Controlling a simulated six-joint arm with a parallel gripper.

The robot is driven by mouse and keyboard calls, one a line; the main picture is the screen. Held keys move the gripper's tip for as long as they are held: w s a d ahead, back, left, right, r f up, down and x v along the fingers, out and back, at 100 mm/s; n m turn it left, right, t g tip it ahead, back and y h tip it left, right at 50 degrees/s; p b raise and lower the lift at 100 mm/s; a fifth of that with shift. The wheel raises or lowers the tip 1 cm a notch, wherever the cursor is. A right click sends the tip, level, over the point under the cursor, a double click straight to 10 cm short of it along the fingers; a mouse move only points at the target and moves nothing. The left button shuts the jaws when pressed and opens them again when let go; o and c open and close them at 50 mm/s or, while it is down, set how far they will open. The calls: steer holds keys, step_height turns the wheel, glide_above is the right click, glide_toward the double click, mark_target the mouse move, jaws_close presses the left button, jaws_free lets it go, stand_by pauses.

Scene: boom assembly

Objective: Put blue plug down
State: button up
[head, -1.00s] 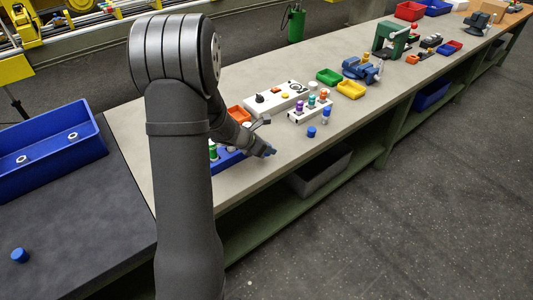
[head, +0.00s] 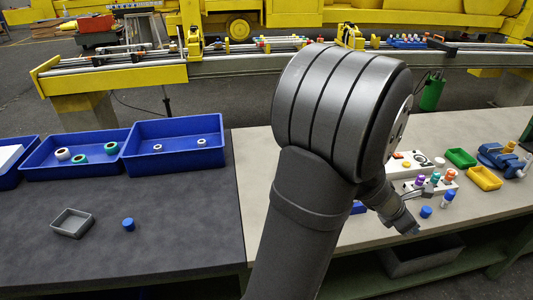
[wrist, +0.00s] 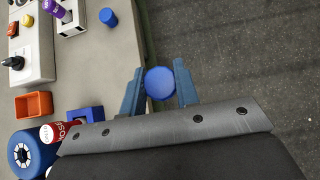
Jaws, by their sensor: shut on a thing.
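My gripper (wrist: 159,87) is shut on a blue plug (wrist: 159,83), with one blue-grey finger on each side of its round top. In the wrist view the plug is over the front edge of the bench, with grey floor behind it.
A white block with coloured plugs (head: 430,184) stands behind. The dark mat (head: 185,235) at left holds a grey tray (head: 72,223) and another blue plug (head: 128,224), with clear room around.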

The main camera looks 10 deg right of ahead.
step_height(320, 180, up, 5)
steer(key=shift+w+f, duration=0.15)
steer(key=w+a+f+n+t+y, duration=0.1)
steer(key=w+a+n+t, duration=0.15)
steer(key=w+a, duration=0.4)
steer(key=w+a+n+t, duration=0.2)
steer(key=w+a+n, duration=0.15)
steer(key=w, duration=0.65)
steer(key=w+a+n+t+y, duration=0.2)
steer(key=w+a+n, duration=0.1)
steer(key=w+a, duration=0.65)
steer(key=w+a+n+t+y, duration=0.1)
steer(key=w+a+n+y, duration=0.15)
steer(key=w+a, duration=0.7)
steer(key=a+n+y, duration=0.7)
steer(key=a+n, duration=0.4)
steer(key=a, duration=3.7)
steer(key=shift+t, duration=0.35)
steer(key=a+f, duration=1.1)
steer(key=shift+w+a+f, duration=0.15)
steer(key=shift+w+a, duration=0.05)
steer(key=shift+w, duration=0.1)
steer(key=shift+f, duration=2)
